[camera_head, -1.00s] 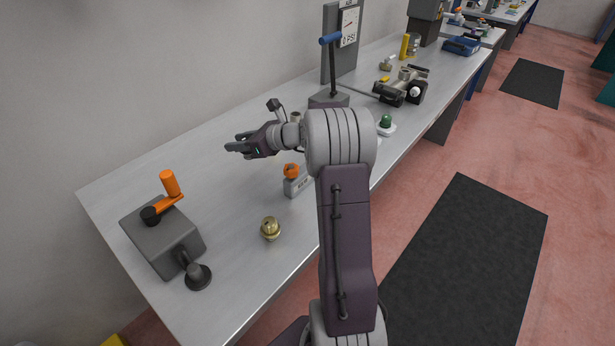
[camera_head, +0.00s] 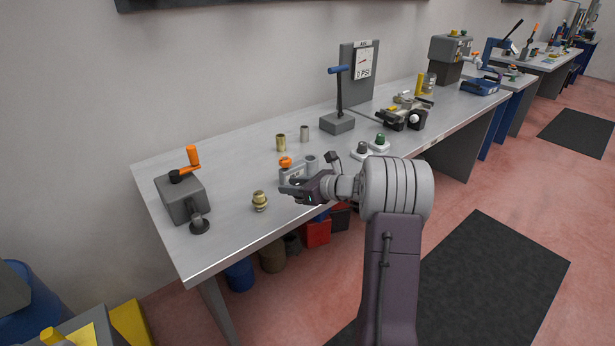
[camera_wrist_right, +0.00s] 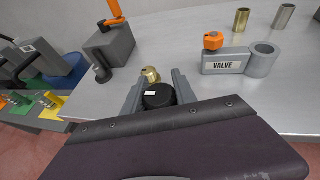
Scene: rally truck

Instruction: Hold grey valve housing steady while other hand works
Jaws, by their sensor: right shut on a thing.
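The grey valve housing (camera_head: 288,174), with an orange knob (camera_head: 285,161), stands on the bench, partly hidden behind my right gripper. In the right wrist view the housing (camera_wrist_right: 223,66) shows a VALVE label, the orange knob and a hollow round end. My right gripper (camera_head: 290,189) is beside the housing on its near side, not around it. In the wrist view its fingers are closed on a round black piece (camera_wrist_right: 158,97) with a small white mark. The brass fitting (camera_head: 260,200) is just beyond the fingertips in the wrist view (camera_wrist_right: 150,74). My left gripper is not in view.
A grey crank box (camera_head: 183,201) stands at the bench's left end. A brass sleeve (camera_head: 281,143) and a grey sleeve (camera_head: 305,133) stand behind the housing. A lever block (camera_head: 338,124) and gauge panel (camera_head: 351,88) are farther back. Bare bench top lies between box and sleeves.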

